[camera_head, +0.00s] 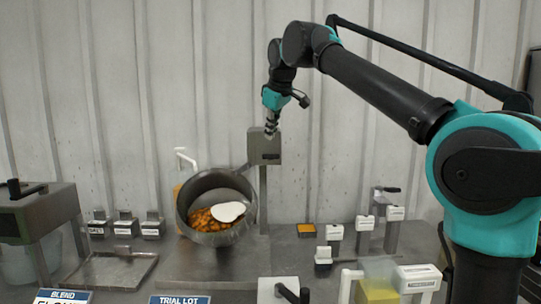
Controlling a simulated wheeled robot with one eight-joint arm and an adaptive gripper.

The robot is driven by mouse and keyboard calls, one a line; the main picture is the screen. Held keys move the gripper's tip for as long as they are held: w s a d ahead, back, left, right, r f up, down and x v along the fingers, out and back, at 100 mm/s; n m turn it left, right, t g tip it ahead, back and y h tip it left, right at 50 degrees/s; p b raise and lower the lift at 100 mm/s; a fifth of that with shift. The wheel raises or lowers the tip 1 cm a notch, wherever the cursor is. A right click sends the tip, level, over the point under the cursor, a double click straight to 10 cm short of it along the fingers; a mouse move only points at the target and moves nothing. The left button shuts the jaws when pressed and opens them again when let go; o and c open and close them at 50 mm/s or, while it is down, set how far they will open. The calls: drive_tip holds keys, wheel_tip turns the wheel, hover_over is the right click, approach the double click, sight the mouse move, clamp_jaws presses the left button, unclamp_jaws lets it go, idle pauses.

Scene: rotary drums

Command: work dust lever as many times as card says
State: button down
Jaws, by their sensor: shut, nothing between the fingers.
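My gripper (270,130) is shut and empty, pointing down at the top of a grey box on a post (265,158) behind the drum. I cannot tell whether it touches the box. I cannot tell which part is the dust lever. The open metal drum (184,205) is tilted towards me and holds orange pieces (208,223) with a white patch (228,211) on top. A blue-headed card reading BLEND (65,295) is at the bottom left, cut off by the frame edge. A TRIAL LOT card (180,299) is at the bottom middle, also cut off.
Several small labelled blocks (124,225) stand left of the drum behind a metal tray (112,270). A machine with a dark handle (38,205) is far left. Labelled posts (365,224) and a yellowish container (378,280) stand right. A black-handled unit (280,288) is in front.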

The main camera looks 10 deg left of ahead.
drive_tip(key=shift+w+r, duration=0.25)
drive_tip(key=shift+r, duration=0.75)
